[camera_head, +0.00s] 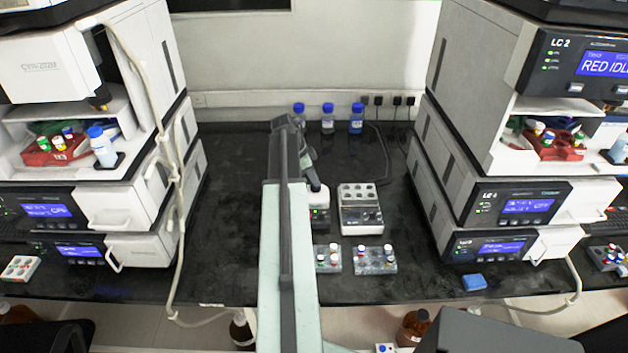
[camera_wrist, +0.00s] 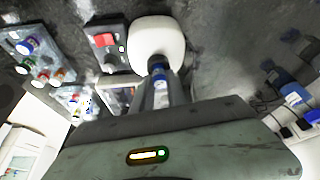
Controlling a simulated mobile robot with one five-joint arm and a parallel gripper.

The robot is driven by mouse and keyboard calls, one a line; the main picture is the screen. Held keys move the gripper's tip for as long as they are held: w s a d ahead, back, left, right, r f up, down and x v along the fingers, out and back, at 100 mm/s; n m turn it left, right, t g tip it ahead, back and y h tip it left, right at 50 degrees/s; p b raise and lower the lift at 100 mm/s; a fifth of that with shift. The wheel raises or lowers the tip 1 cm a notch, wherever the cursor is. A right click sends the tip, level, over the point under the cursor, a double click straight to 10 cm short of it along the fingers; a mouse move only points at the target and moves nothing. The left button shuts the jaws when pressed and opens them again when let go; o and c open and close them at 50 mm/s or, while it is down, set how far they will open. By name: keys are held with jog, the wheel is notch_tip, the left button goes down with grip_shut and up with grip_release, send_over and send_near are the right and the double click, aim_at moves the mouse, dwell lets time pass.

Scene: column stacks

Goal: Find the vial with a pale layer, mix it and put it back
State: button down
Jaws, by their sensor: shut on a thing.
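My gripper (camera_wrist: 160,92) is shut on a vial (camera_wrist: 159,72) with blue on it. The vial is over the white rounded head of a mixer-like device (camera_wrist: 157,32), with its far end at the head's dark centre; I cannot tell whether they touch. No pale layer can be made out. Two vial racks (camera_head: 334,266) (camera_head: 376,268) stand in front, holding vials with coloured caps; one rack (camera_wrist: 40,68) shows in the wrist view.
A white block with several wells (camera_head: 360,212) stands right of the mixer. Blue-capped bottles (camera_head: 328,120) stand at the back. Tall instrument stacks (camera_head: 135,200) (camera_head: 470,190) flank the dark bench. A blue item (camera_head: 474,282) lies at the front right. Bench left of my arm is clear.

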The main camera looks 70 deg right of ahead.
jog(key=shift+r, duration=0.1)
notch_tip(320, 180, up, 6)
jog(key=p, duration=0.6)
dwell(0.3)
